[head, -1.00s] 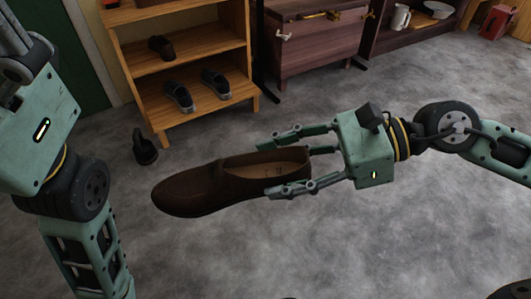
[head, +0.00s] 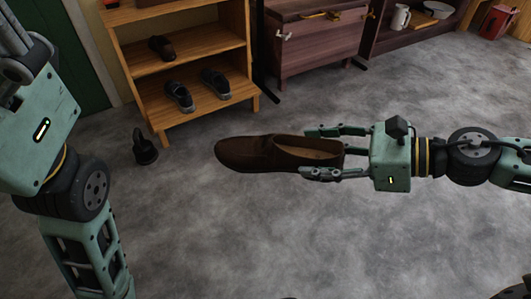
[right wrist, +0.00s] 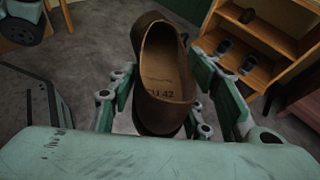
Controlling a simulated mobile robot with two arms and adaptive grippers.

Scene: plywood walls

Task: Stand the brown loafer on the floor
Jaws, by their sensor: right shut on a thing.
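The brown loafer (head: 262,154) is held in the air above the grey floor (head: 260,235), roughly level, toe to the left and opening up. My right gripper (head: 325,155) is shut on its heel end, one finger on each side. In the right wrist view the loafer (right wrist: 162,75) points away from the gripper (right wrist: 165,105), and its tan insole with a printed mark shows. The loafer's sole is hidden in the head view.
A wooden shelf (head: 185,55) holds a brown shoe (head: 161,47) and a pair of dark shoes (head: 197,90). A dark object (head: 144,148) stands on the floor left of it. A reddish cabinet (head: 315,45) stands at the back. The floor in front is clear.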

